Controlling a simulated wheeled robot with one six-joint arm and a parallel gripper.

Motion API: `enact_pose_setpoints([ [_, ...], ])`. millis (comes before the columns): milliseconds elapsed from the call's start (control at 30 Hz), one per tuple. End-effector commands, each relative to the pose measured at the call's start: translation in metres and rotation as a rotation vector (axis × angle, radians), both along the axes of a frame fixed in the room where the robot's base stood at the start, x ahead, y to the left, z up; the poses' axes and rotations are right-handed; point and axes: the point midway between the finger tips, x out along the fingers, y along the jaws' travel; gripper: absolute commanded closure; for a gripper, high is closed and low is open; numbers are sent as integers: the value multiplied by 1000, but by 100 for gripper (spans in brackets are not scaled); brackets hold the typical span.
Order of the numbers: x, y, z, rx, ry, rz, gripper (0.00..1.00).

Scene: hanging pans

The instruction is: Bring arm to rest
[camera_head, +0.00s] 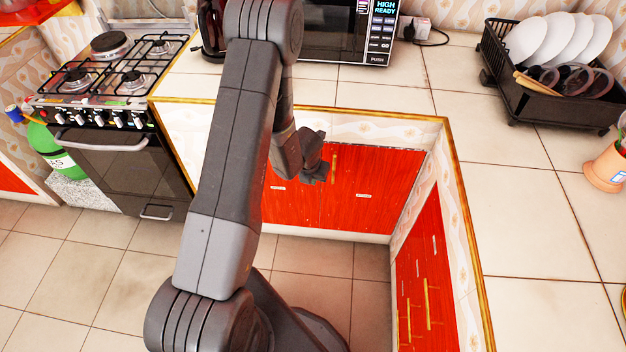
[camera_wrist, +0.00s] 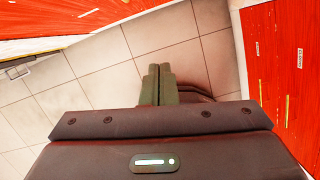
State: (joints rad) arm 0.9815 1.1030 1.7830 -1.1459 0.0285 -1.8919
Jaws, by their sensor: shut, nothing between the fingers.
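My gripper (camera_head: 318,172) hangs from my bent arm in the head view, in front of the red cabinet doors (camera_head: 372,195) under the counter. Its fingers (camera_wrist: 157,84) show in the wrist view, shut together with nothing between them. They point over the tiled floor. My arm's upper links cross the middle of the head view and hide part of the counter and floor.
A gas stove (camera_head: 110,85) stands at left, beside a green gas bottle (camera_head: 50,150). A microwave (camera_head: 350,30) and a dish rack (camera_head: 550,85) with white plates are on the counter (camera_head: 530,210). A plant pot (camera_head: 606,168) is at right. Floor tiles (camera_head: 95,270) at lower left are clear.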

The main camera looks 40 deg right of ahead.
Motion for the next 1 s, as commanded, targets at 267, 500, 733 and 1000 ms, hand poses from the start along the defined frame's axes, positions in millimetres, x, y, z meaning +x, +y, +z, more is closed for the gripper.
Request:
enact_pose_setpoints([
  [267,-4,5,25,0,0,0,100],
  [500,-4,5,26,1,0,0,100],
  [733,-4,5,22,0,0,0,100],
  [1000,1,-1,-14,1,1,1,100],
])
